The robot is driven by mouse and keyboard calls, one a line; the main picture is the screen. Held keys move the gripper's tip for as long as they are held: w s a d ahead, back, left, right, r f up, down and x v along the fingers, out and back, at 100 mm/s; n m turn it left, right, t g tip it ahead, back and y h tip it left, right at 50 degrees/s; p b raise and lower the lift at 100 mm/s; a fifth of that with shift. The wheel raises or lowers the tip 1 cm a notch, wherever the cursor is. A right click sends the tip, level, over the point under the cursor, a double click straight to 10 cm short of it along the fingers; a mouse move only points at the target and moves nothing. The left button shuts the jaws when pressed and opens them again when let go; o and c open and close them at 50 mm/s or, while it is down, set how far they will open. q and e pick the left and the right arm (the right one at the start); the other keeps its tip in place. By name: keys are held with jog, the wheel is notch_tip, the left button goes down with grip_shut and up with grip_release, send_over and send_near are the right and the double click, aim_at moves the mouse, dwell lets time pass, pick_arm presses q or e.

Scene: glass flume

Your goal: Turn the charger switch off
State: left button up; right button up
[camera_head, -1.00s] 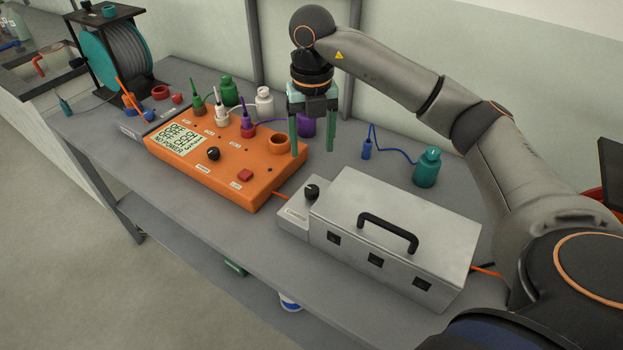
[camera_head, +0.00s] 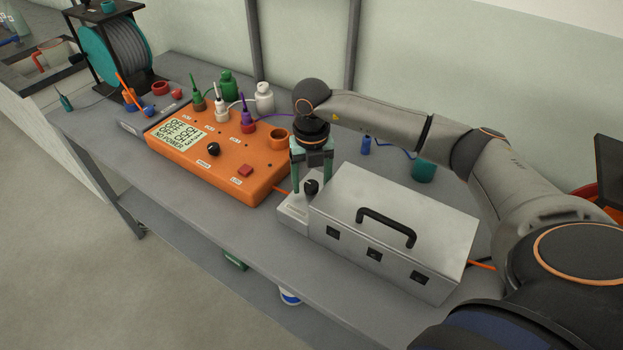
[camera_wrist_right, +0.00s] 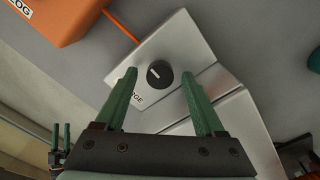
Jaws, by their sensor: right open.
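The charger is a silver metal box (camera_head: 390,225) with a black handle on top and a low step at its left end. A black rotary switch knob (camera_head: 312,187) stands on that step; it also shows in the right wrist view (camera_wrist_right: 159,74) with a pale pointer mark. My right gripper (camera_head: 311,190) points down over the step, its green fingers on either side of the knob in the head view. In the right wrist view the gripper (camera_wrist_right: 158,85) is open, with the knob between and just beyond the fingertips. Contact cannot be told.
An orange instrument (camera_head: 225,160) with a display, knob and red button sits left of the charger. A teal cable reel (camera_head: 122,55) is at the back left. The grey bench's front strip (camera_head: 200,215) is clear.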

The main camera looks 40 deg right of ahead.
grip_shut()
dwell(0.4)
jog(key=shift+n, duration=0.3)
jog(key=n+b, duration=0.2)
jog(key=n, duration=0.3)
jog(key=n+b, duration=0.1)
jog(key=n, duration=0.4)
jog(key=shift+w+n+b, duration=0.1)
jog(key=shift+n+b, duration=0.3)
jog(key=n+b, duration=0.1)
jog(key=n, duration=0.3)
jog(key=shift+d, duration=0.1)
jog(key=shift+n+b, duration=0.35)
jog(key=shift+n, duration=0.95)
jog(key=shift+r, duration=0.1)
